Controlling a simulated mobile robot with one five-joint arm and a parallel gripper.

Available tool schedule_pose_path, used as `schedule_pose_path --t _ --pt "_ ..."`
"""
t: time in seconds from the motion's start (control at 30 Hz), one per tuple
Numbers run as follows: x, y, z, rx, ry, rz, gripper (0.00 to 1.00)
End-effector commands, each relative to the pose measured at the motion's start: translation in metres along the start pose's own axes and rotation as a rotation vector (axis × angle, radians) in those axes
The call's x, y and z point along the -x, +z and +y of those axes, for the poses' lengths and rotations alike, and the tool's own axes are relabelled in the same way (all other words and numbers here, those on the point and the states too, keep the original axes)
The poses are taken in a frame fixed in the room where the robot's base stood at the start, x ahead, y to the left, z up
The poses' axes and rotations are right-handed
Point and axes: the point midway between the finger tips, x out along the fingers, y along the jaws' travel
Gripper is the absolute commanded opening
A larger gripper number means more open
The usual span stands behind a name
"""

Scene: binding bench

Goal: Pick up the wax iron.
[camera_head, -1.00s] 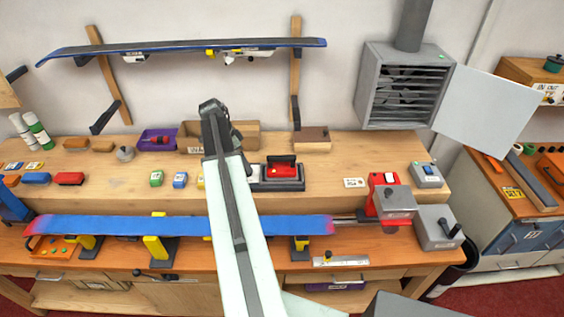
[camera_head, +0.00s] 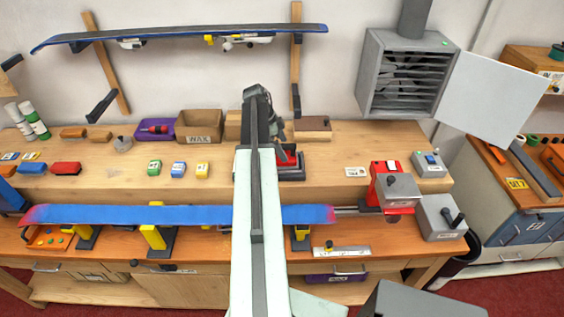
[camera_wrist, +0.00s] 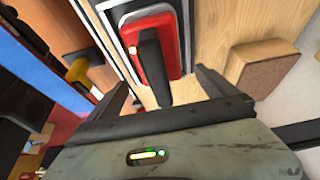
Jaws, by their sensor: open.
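The wax iron (camera_head: 288,157) is red with a black handle. It rests in a dark, pale-edged stand (camera_head: 292,174) on the bench's raised shelf, partly hidden by my arm in the head view. In the wrist view, the iron (camera_wrist: 158,28) has a small orange light, and its black handle (camera_wrist: 153,62) points toward my gripper (camera_wrist: 161,84). My gripper is open and empty. Its two fingers appear on either side of the handle, with space between; its exact height above the handle cannot be told.
A brown block (camera_head: 313,134) sits behind the stand; it also shows right of my gripper in the wrist view (camera_wrist: 262,72). A cardboard box (camera_head: 199,125) stands to the left. A red and grey machine (camera_head: 393,190) is to the right. A blue board (camera_head: 185,215) lies clamped in front.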

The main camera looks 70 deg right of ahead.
Motion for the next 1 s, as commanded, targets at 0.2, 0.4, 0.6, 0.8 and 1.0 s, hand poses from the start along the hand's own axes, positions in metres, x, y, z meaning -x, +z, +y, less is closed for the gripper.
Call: schedule_pose_path --t 0.2,0.4,0.6,0.8,1.0 --pt "-0.033 0.004 0.000 0.000 0.000 0.000 0.96" --pt "-0.030 0.002 0.000 0.000 0.000 0.000 0.91" --pt "-0.030 0.002 0.000 0.000 0.000 0.000 0.35" --pt "-0.030 0.002 0.000 -0.001 0.000 0.001 0.00" --pt "-0.029 0.001 0.000 -0.001 0.000 0.001 0.00"
